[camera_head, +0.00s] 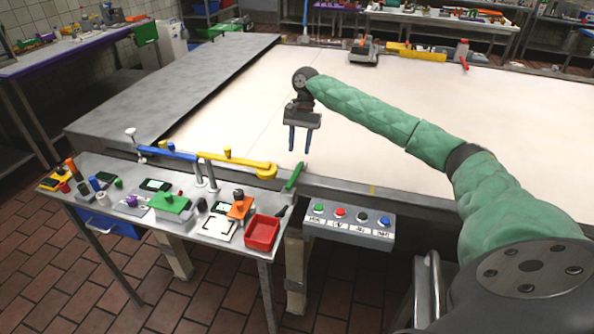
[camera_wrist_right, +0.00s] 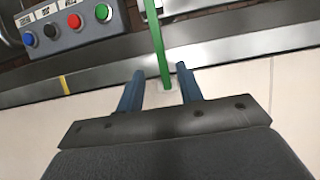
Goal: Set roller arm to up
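A slim green arm (camera_head: 294,177), which looks like the roller arm, stands at the near edge of the white belt and leans up to the right. It also shows in the right wrist view (camera_wrist_right: 157,40), reaching into the space between the two fingers. My right gripper (camera_head: 299,150) has two blue fingers pointing down, over the belt just above and beyond the green arm's upper end. In the wrist view the right gripper (camera_wrist_right: 160,74) is open, with room on both sides of the green arm; I see no contact. My left gripper is not in view.
A control box (camera_head: 348,222) with green, red, black and blue buttons is right of the green arm. Blue (camera_head: 170,151) and yellow (camera_head: 235,163) bars stand to its left. A red tray (camera_head: 262,232) sits on the cluttered side table. The belt (camera_head: 270,100) is mostly bare.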

